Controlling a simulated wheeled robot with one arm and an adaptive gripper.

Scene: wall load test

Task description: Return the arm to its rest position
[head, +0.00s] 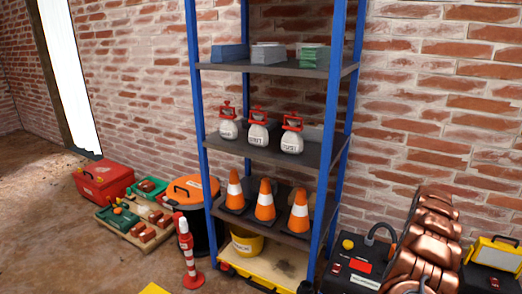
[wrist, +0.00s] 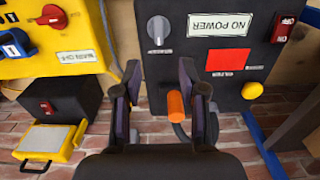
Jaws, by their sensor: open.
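My gripper (wrist: 158,70) shows in the wrist view with its two dark fingers spread apart and nothing held between them. Behind the fingers is a black panel box (wrist: 212,55) with a grey knob, a "NO POWER" label and a red plate. An orange cylinder (wrist: 176,105) appears between the fingers, nearer the right one; I cannot tell its distance from them. In the head view, my copper-coloured arm (head: 432,235) is at the lower right, in front of the black box (head: 350,270). The gripper itself is hidden there.
A blue-posted shelf rack (head: 276,145) stands against the brick wall, holding cones, white containers with red tops and stacked blocks. A red toolbox (head: 104,180), an orange-lidded bin (head: 194,189) and a red-white post (head: 188,255) stand left. A yellow case (head: 494,254) is right.

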